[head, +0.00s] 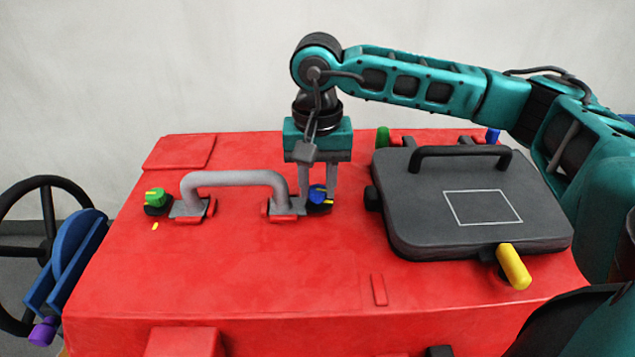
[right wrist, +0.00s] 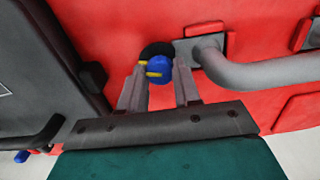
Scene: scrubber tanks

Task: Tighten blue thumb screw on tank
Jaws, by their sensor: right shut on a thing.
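The blue thumb screw (head: 317,194) sits on a dark base on top of the red tank (head: 230,265), just right of the grey handle's right foot. It has a yellow mark. My right gripper (head: 318,195) points straight down over it, with one finger on each side, shut on it. In the right wrist view the blue screw (right wrist: 159,68) shows between the two fingers (right wrist: 160,85), with a yellow mark on it and another on the black base. My left gripper is not in view.
A grey handle (head: 232,178) arches left of the screw, with a green thumb screw (head: 154,197) at its far end. A dark grey lid (head: 420,215) with a black handle and yellow knob (head: 513,266) stands to the right. A blue wheel part (head: 75,260) is at far left.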

